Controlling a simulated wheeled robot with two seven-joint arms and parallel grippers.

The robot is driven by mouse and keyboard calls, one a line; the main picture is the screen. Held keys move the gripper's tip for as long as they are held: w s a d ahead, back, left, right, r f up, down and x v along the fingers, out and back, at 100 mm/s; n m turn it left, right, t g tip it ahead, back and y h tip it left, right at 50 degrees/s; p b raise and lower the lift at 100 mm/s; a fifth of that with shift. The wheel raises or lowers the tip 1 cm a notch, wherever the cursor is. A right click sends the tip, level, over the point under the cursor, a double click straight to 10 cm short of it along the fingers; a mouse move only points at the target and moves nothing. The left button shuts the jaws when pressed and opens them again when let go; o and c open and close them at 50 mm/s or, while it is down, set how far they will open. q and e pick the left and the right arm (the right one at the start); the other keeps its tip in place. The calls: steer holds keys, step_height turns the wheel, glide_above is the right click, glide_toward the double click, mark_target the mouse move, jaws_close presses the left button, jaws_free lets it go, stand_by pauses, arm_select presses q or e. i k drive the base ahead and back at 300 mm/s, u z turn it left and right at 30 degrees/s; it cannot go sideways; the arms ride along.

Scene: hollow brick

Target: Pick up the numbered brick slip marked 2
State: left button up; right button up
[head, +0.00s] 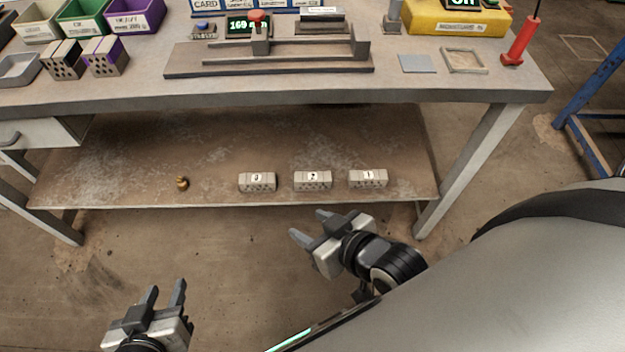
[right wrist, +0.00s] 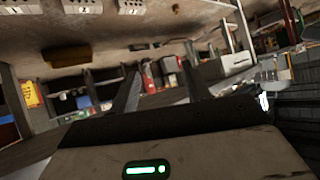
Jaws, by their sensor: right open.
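The brick slip marked 2 (head: 313,180) lies on the lower shelf near its front edge, the middle one of three pale, hollow slips. The slip marked 3 (head: 257,182) is to its left and the slip marked 1 (head: 368,179) to its right. My right gripper (head: 307,225) is open and empty, in front of the shelf edge and nearer to me than the slips. In the right wrist view its fingers (right wrist: 160,85) stand apart, and the slips show at the top, including the middle one (right wrist: 82,6). My left gripper (head: 164,294) is open and empty at the lower left, over the floor.
The lower shelf (head: 130,150) is mostly bare, with a small brass-coloured object (head: 182,183) left of the slips. The tabletop (head: 130,92) overhangs it, carrying bins, a metal fixture (head: 270,60) and bricks. A table leg (head: 470,165) stands right of the slips.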

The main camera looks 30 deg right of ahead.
mark_target(303, 181)
steer(key=u, duration=1.55)
steer(key=i, duration=1.45)
steer(key=z, duration=3)
steer(key=i, duration=0.5)
steer(key=z, duration=0.05)
